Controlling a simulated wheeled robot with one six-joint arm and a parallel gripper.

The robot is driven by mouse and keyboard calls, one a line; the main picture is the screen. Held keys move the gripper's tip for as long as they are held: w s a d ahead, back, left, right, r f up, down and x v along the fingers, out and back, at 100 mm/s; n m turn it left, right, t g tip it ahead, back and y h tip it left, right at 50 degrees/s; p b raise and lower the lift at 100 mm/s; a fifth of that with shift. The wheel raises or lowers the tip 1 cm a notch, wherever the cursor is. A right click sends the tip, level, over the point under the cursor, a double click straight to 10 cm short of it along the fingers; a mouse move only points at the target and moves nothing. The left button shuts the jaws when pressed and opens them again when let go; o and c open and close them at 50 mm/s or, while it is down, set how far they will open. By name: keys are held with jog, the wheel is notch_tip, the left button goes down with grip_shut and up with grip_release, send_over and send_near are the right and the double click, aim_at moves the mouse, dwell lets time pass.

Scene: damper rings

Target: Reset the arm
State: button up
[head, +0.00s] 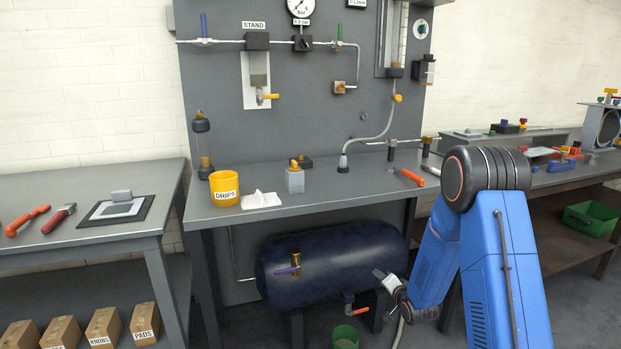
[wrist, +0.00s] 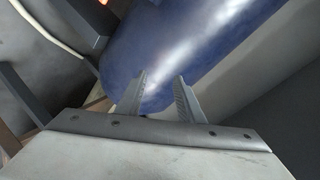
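My blue arm reaches down in the right half of the head view, in front of the bench. My gripper (head: 381,277) is low, beside the right end of the dark blue tank (head: 325,262) under the bench. In the wrist view my gripper (wrist: 161,77) has its two fingers apart, with nothing between them. The tank (wrist: 175,40) fills the view behind the fingertips. I cannot tell whether the fingers touch it.
An orange-handled valve (head: 358,310) hangs under the tank near my gripper, above a green bucket (head: 345,337). The bench (head: 300,208) above carries a yellow DRIPS cup (head: 224,189) and a white cloth (head: 261,200). Side tables stand left (head: 90,237) and right (head: 575,181).

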jog(key=s+d+r+n+g+h, duration=0.2)
jog(key=s+r, duration=0.8)
jog(key=r, duration=0.1)
jog(key=s+d+r+n+g+h, duration=0.1)
jog(key=s+d+r+n+g, duration=0.15)
jog(key=s+r, duration=0.8)
jog(key=s+a+r+n+g, duration=0.1)
jog(key=s+r+n+g, duration=0.1)
jog(key=s, duration=1.4)
jog(key=s+a+r+n+g, duration=0.1)
jog(key=s+r+n+g, duration=0.1)
jog(key=s, duration=1.4)
jog(key=shift+s+a+r, duration=0.15)
jog(key=shift+s+r, duration=0.1)
jog(key=shift+r, duration=0.35)
